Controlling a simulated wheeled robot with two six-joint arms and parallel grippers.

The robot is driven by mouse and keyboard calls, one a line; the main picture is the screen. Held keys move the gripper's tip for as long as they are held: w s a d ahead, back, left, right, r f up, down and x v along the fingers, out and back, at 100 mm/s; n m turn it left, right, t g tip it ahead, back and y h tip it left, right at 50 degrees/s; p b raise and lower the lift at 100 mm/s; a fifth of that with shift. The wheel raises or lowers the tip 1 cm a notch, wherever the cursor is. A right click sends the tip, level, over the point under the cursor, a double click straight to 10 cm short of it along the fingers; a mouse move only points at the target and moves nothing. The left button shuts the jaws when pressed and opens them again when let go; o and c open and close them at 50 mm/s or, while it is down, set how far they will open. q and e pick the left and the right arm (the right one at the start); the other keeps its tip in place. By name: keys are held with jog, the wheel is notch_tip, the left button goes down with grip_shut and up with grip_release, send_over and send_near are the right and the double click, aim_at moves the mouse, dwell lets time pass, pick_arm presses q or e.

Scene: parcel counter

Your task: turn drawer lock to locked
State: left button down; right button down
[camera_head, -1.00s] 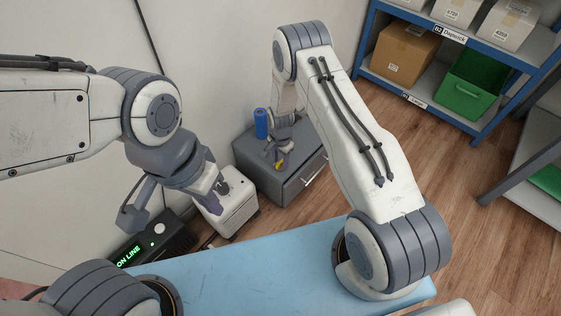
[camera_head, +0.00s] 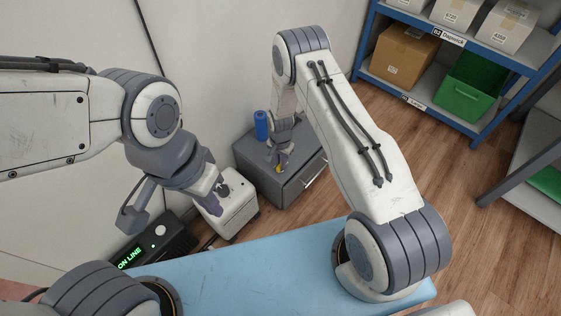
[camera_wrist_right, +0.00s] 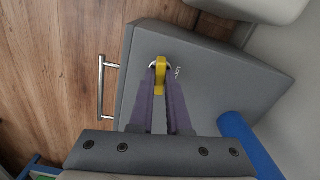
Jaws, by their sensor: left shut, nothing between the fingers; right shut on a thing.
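The grey drawer cabinet (camera_head: 254,151) stands against the wall, with the drawer lock's yellow knob (camera_head: 279,168) on its top. In the right wrist view, the yellow knob (camera_wrist_right: 160,76) points up and down the picture on a round metal base, beside small lettering (camera_wrist_right: 177,72) on the cabinet top. My right gripper (camera_head: 280,163) is shut on the yellow knob; its purple fingers hold both sides of it. My left gripper (camera_head: 215,202) is shut and empty, in front of a white box-shaped device (camera_head: 238,211), away from the cabinet.
A blue cylinder (camera_head: 261,125) stands on the cabinet close to my right gripper. The cabinet's front has a metal bar handle (camera_head: 316,174). A black unit with green lettering (camera_head: 130,255) is at lower left. A blue-framed shelf (camera_head: 367,45) stands at upper right; wood floor between is clear.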

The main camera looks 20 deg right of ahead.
jog(key=n+p, duration=0.1)
jog(key=n, duration=0.3)
jog(key=shift+r+n, duration=0.1)
jog(key=shift+n, duration=0.2)
jog(key=n+p, duration=0.1)
jog(key=n, duration=0.2)
jog(key=shift+n, duration=0.3)
jog(key=n, duration=0.3)
jog(key=shift+n+p, duration=0.3)
jog(key=shift+p, duration=0.05)
jog(key=shift+n, duration=1.9)
jog(key=c, duration=0.9)
grip_release()
